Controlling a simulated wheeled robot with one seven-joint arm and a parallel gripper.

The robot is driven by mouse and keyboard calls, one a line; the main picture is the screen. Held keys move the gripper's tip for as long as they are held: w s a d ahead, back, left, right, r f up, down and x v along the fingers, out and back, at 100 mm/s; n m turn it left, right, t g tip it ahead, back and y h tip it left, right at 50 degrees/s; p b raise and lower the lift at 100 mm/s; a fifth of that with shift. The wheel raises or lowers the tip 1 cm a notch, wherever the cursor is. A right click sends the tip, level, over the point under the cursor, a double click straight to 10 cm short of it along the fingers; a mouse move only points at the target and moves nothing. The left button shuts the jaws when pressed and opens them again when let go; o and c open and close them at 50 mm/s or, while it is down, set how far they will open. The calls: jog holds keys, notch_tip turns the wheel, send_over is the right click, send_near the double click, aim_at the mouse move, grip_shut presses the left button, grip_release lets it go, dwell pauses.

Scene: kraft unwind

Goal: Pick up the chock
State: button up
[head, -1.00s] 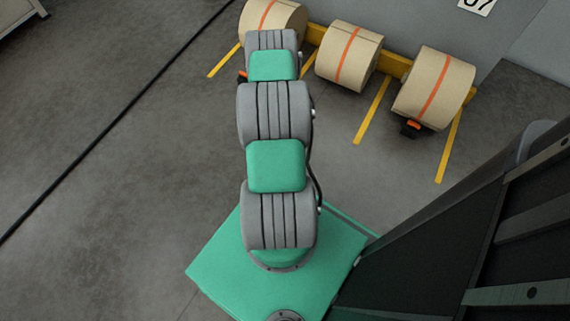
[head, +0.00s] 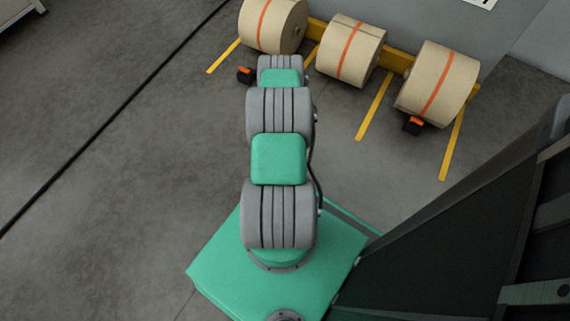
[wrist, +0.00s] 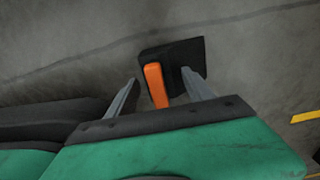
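A black chock with an upright orange handle (wrist: 156,84) is in the upper middle of the wrist view. My gripper (wrist: 158,90) is open, with one grey finger on each side of the handle and visible gaps to both. The handle is not gripped. In the head view, a black and orange chock (head: 246,75) sits on the floor by the left paper roll, beside the end of my arm. A second such chock (head: 412,125) sits in front of the right roll. My gripper is hidden behind my arm in the head view.
Three kraft rolls, left (head: 272,24), middle (head: 349,50) and right (head: 438,84), stand along a yellow rail (head: 396,61) by the grey wall. Yellow lines (head: 374,106) mark the floor. A dark cable or seam (head: 110,118) crosses the open floor on the left.

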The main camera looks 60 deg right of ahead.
grip_shut()
dwell(0.4)
